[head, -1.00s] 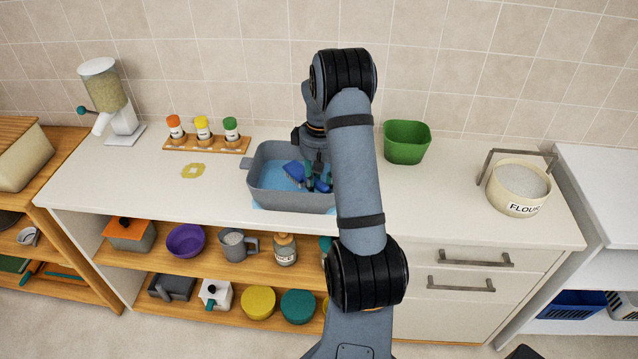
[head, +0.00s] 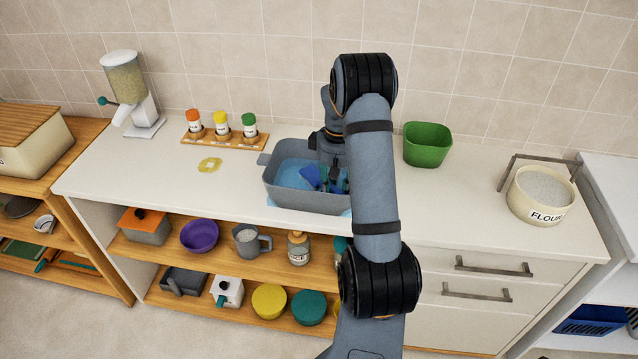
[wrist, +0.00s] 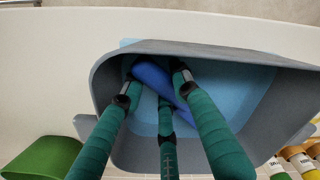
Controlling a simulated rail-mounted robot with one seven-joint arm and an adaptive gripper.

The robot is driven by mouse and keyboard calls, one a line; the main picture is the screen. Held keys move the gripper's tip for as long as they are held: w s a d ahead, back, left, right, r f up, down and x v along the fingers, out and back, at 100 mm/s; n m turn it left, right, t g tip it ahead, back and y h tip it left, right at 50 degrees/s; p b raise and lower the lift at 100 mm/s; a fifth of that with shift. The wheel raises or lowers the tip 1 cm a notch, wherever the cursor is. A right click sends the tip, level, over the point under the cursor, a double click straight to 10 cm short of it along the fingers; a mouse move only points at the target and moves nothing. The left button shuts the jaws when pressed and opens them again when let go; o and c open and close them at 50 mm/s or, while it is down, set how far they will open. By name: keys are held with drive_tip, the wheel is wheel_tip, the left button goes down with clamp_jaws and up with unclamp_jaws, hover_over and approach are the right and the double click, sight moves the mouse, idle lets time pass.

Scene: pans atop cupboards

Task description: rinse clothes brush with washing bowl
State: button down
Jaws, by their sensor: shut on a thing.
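The washing bowl (head: 300,199) is a grey rectangular tub with side handles and blue water inside, standing on the white counter. It also shows in the wrist view (wrist: 106,88). The blue clothes brush (head: 310,178) is inside the bowl, tilted; in the wrist view its blue body (wrist: 152,76) runs between my fingers. My gripper (head: 338,180), with green fingers, reaches down into the bowl and is shut on the brush; its fingers also show in the wrist view (wrist: 153,88). Part of the brush is hidden by fingers, and I cannot tell how deep it sits.
A green tub (head: 428,146) stands right of the bowl, a flour container (head: 540,196) farther right. A spice rack (head: 226,141) and a yellow flat piece (head: 209,165) are left, a dispenser (head: 130,90) farther left. A light blue patch lies under the bowl. Counter between green tub and flour is clear.

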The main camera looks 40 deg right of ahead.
drive_tip(key=shift+a, duration=0.45)
drive_tip(key=shift+d+p, duration=0.55)
drive_tip(key=shift+d, duration=0.7)
drive_tip(key=shift+a+b, duration=0.6)
drive_tip(key=shift+a, duration=0.6)
drive_tip(key=shift+d+r, duration=0.1)
drive_tip(key=shift+d, duration=0.35)
drive_tip(key=shift+d+p, duration=0.55)
drive_tip(key=shift+d, duration=0.25)
wheel_tip(320, 180, up, 11)
drive_tip(key=p, duration=0.8)
drive_tip(key=shift+f+p, duration=0.2)
drive_tip(key=shift+p, duration=0.2)
